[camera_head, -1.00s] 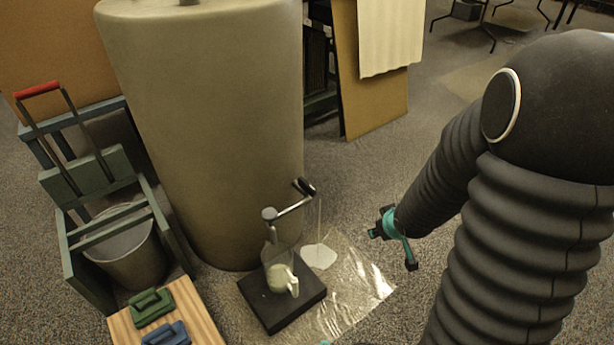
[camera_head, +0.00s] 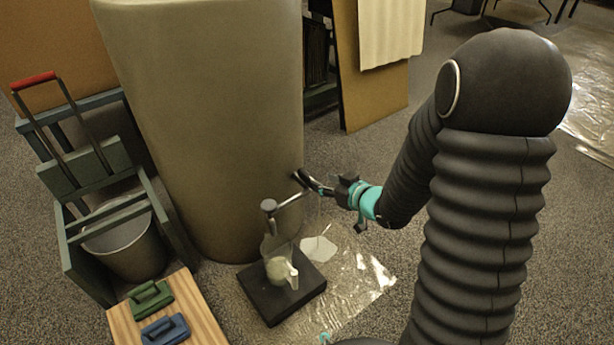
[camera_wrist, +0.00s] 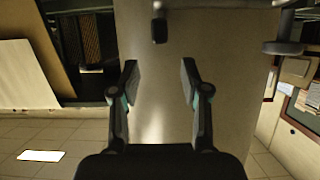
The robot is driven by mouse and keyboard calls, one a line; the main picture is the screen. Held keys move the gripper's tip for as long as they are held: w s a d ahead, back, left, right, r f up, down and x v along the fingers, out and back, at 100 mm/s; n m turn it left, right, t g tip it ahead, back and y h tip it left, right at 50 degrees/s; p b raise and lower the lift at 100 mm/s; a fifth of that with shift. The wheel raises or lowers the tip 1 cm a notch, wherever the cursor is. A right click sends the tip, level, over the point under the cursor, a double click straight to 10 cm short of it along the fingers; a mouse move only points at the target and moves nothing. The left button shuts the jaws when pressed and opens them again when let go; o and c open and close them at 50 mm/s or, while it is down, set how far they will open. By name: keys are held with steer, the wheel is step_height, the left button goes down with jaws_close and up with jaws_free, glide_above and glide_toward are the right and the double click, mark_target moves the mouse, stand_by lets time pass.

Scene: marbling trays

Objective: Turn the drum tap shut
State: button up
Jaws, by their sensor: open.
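The large tan drum (camera_head: 205,120) stands upright in the head view. Its metal tap (camera_head: 284,202) sticks out low on its right side, with a dark-ended lever (camera_head: 304,178). My gripper (camera_head: 330,190) is just right of the lever, at about its height. In the wrist view my gripper (camera_wrist: 160,85) is open and empty, facing the drum wall (camera_wrist: 225,70). The lever's dark end (camera_wrist: 159,28) lies above and between the fingertips, apparently apart from them. A clear jug (camera_head: 281,262) with pale contents stands below the tap.
The jug stands on a black block (camera_head: 262,299) on clear plastic sheeting (camera_head: 345,290). A pale puddle (camera_head: 318,249) lies beside it. A green rack with a bucket (camera_head: 130,245) and a wooden board (camera_head: 205,315) are at left. Open carpet lies at right.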

mark_target(308, 175)
steer(key=b+x, duration=0.1)
steer(key=x, duration=0.8)
steer(key=shift+w, duration=0.1)
jaws_close()
